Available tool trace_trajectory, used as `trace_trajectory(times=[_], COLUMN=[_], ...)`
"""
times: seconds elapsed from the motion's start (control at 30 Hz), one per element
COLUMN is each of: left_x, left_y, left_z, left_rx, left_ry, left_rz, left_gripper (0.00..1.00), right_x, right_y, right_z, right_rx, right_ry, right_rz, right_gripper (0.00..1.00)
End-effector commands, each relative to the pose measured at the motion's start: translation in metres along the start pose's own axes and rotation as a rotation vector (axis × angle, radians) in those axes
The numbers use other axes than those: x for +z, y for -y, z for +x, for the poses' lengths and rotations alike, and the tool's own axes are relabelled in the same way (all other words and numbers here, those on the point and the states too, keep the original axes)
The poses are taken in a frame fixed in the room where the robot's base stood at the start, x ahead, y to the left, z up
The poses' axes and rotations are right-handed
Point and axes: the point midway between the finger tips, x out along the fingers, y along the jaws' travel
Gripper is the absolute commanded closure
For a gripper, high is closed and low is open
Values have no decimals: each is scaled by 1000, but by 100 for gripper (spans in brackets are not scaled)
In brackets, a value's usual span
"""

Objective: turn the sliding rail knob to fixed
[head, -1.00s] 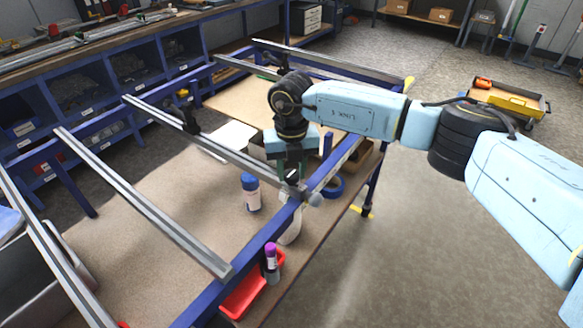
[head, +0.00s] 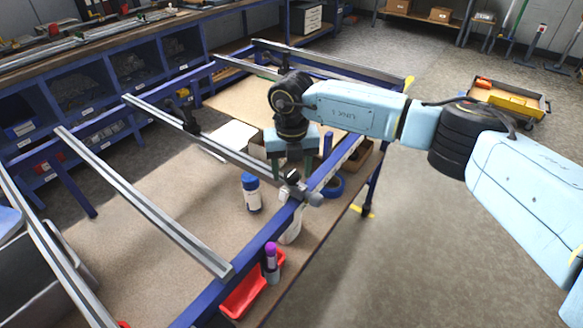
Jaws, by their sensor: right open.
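My right gripper (head: 294,170) points down over the near end of a grey metal sliding rail (head: 225,150). Its fingers are apart with nothing held between them. Just below the fingers is the rail's end fitting, with a grey round knob (head: 315,199) on its outer side, by the blue frame bar. The fingertips look close to the top of the fitting; I cannot tell if they touch it. No marking for fixed is readable. A black clamp (head: 190,122) sits farther along the same rail. My left gripper is out of view.
The blue frame (head: 207,302) holds several parallel rails above a brown tabletop (head: 150,200). Beneath are a blue-capped bottle (head: 251,192), a red tray (head: 243,298) and a purple-capped tube (head: 271,262). The floor to the right is clear up to a yellow cart (head: 512,101).

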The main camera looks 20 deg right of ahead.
Motion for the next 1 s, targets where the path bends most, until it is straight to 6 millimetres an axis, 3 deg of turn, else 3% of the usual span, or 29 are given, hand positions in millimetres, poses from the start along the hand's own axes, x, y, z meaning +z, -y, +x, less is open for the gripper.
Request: trace_trajectory(times=[0.17, 0.7, 1.0], left_x=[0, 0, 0], left_y=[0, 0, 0], left_z=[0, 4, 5], left_rx=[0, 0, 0], left_ry=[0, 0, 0], left_rz=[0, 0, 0], left_gripper=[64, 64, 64], right_x=[1, 0, 0], right_y=[0, 0, 0], right_z=[-11, -118, -134], right_rx=[0, 1, 0], right_ry=[1, 2, 0], right_rz=[0, 0, 0], right_gripper=[45, 45, 45])
